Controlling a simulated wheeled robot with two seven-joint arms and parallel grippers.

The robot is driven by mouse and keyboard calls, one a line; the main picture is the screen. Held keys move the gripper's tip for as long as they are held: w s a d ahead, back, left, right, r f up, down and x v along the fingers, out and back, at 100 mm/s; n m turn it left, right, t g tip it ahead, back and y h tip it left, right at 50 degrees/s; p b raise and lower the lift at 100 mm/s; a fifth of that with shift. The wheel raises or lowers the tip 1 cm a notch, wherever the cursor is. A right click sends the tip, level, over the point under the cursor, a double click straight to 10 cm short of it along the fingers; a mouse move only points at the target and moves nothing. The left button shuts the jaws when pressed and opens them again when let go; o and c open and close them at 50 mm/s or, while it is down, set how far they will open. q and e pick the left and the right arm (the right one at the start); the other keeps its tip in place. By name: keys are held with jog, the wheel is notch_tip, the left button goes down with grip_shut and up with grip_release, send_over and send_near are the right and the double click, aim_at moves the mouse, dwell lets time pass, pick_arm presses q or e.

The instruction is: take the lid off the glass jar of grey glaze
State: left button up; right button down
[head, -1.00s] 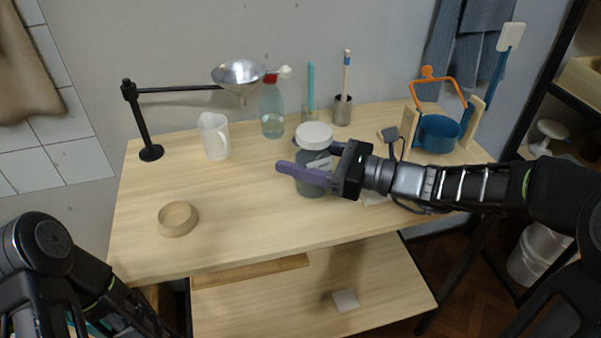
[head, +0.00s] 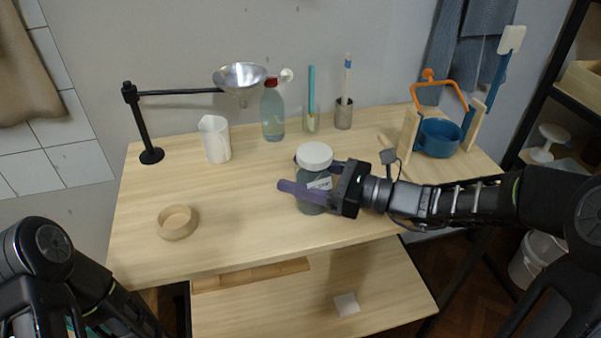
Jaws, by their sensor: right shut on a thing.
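The glass jar (head: 311,207) of grey glaze stands upright on the wooden table, right of the middle. Its white lid (head: 315,155) sits on top of it. A pale label shows on the jar's side. My right gripper (head: 293,175) reaches in from the right with its purple fingers on both sides of the jar's body, below the lid, and is shut on it. The far finger is mostly hidden behind the jar. My left arm is at the lower left; its gripper is out of the picture.
A shallow round wooden ring or dish (head: 177,223) lies at the left front. A white jug (head: 214,140), a funnel (head: 240,77) on a black stand, a bottle (head: 272,112) and tool cups stand behind. A blue pot (head: 438,138) is at the right. The table's front middle is clear.

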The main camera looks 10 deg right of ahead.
jog(key=c, duration=0.8)
grip_release()
jog(key=shift+f, duration=0.15)
jog(key=o, duration=0.5)
jog(key=shift+r, duration=0.25)
jog(key=v, duration=1.2)
